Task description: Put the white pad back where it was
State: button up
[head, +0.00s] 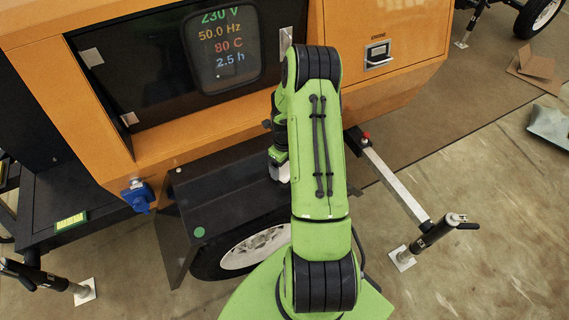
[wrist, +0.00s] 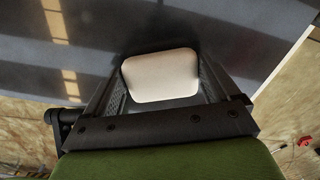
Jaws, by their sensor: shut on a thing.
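The white pad (wrist: 160,76) is a pale, rounded block between my gripper's two dark fingers in the wrist view. My gripper (wrist: 163,92) is shut on it. Beyond the pad is a flat, dark, shiny surface. I cannot tell whether the pad touches it. In the head view my gripper (head: 279,168) is partly hidden behind my green arm, low over the dark fender (head: 228,197) above the wheel. A small pale patch shows at its tip there, but I cannot tell how much of it is the pad.
The orange light-tower body (head: 385,22) stands behind, with a dark display panel (head: 224,45). Outriggers with white square feet stand at left (head: 86,292) and right (head: 402,258). A blue socket (head: 137,196) sticks out at left. Cardboard (head: 537,66) lies at far right.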

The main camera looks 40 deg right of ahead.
aim_at(284, 166)
jog(key=o, duration=0.8)
jog(key=shift+f, duration=0.1)
jog(key=a+r+n+t+h+p, duration=0.1)
jog(key=a+r+n, duration=0.35)
jog(key=r, duration=0.75)
jog(key=a+r+n+p, duration=0.25)
jog(key=r+n, duration=0.25)
jog(key=r, duration=0.7)
jog(key=s+a+r+n+t, duration=0.1)
jog(key=s+a+r+n, duration=0.3)
jog(key=n, duration=0.4)
jog(key=s+a+r+n+t, duration=0.2)
jog(key=s+a+r+n, duration=0.2)
jog(key=n, duration=0.5)
jog(key=s+a+r+n+t+y, duration=0.1)
jog(key=s+a+r+n, duration=0.3)
jog(key=s+a+n, duration=0.4)
jog(key=shift+s+r+b, duration=0.1)
jog(key=shift+s+b, duration=0.2)
